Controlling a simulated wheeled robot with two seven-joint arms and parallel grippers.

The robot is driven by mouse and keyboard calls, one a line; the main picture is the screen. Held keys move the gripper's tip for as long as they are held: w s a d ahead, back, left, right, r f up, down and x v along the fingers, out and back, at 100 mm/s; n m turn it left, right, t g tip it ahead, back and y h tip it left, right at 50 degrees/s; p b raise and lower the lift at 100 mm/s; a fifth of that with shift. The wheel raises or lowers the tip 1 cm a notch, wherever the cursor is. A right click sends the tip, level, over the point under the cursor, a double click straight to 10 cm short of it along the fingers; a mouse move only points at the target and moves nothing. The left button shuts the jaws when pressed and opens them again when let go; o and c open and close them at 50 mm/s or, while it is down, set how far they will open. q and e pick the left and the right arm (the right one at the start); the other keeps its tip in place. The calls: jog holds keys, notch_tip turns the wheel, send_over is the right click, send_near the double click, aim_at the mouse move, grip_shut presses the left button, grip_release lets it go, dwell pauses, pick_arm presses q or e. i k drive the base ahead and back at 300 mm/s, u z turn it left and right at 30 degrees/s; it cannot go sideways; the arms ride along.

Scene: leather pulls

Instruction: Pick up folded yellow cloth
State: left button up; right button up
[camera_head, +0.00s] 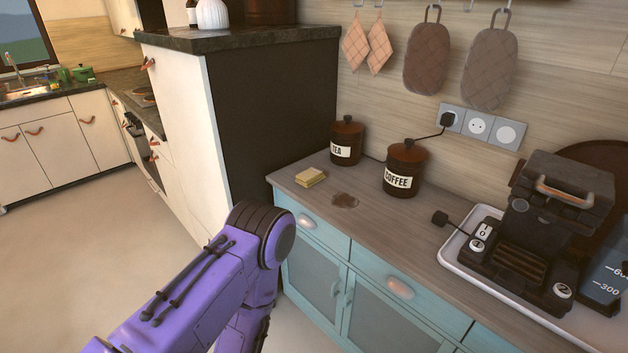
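The folded yellow cloth (310,177) lies on the wooden top of the turquoise cabinet (288,186), near its left end, in front of the tea canister. Nothing touches it. A purple arm of mine comes in from the lower left and bends down at a dark joint in front of the cabinet. Its gripper is hidden below the picture or behind the arm. My other arm does not show. Neither gripper can be seen.
A tea canister (346,140) and a coffee canister (404,168) stand behind and right of the cloth. A brown stain (345,200) is beside it. A coffee machine (540,230) sits on a white tray at right. A tall dark-sided cabinet (275,120) bounds the left.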

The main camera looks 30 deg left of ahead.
aim_at(307, 179)
jog(key=z, duration=0.05)
jog(key=k, duration=0.5)
jog(key=u, duration=1.8)
jog(key=i, duration=1.15)
jog(key=z, duration=1.8)
